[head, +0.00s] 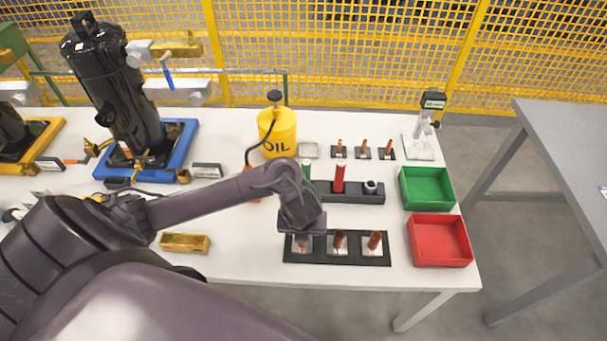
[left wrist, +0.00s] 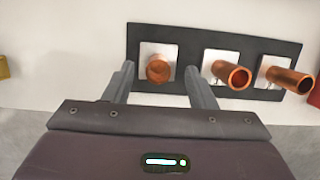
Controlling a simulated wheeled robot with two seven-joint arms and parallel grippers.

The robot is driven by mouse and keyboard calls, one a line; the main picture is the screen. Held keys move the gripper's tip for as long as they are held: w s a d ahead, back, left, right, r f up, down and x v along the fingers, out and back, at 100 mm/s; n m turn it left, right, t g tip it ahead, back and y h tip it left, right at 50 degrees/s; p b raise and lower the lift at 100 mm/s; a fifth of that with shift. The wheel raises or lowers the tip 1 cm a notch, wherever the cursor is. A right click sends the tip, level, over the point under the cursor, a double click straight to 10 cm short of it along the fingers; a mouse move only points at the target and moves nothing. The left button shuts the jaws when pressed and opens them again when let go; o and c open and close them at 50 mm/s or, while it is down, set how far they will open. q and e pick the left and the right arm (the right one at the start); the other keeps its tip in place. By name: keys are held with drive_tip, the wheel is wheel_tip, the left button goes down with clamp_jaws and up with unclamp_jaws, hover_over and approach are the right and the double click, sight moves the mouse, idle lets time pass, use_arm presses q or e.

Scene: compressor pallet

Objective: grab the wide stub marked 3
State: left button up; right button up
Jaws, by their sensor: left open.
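Three wide copper stubs stand on white squares on a black plate (head: 320,259) at the table's front; the plate also shows in the left wrist view (left wrist: 190,36). The left stub (left wrist: 158,68) is mostly covered by my gripper in the head view. The middle stub (head: 339,239) and right stub (head: 374,240) are clear of it. No number is readable, so I cannot tell which is marked 3. My left gripper (left wrist: 160,76) is open, its fingers either side of the left stub in the picture; contact is not visible. My right gripper is not in view.
A red bin (head: 440,241) and a green bin (head: 427,187) stand to the right. A black holder (head: 355,197) with a red piece lies behind the plate, with smaller copper stubs (head: 363,150) beyond. A yellow oil can (head: 279,133) stands behind my arm. A brass-coloured block (head: 185,243) lies left.

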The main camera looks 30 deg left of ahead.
use_arm(q)
drive_tip(key=x, duration=0.1)
drive_tip(key=b+x, duration=0.1)
drive_tip(key=x, duration=0.1)
drive_tip(key=shift+s+f, duration=0.15)
drive_tip(key=shift+s, duration=0.2)
drive_tip(key=shift+x, duration=0.85)
drive_tip(key=shift+w, duration=0.15)
clamp_jaws()
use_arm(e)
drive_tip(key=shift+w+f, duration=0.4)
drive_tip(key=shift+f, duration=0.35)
use_arm(q)
drive_tip(key=shift+r, duration=0.2)
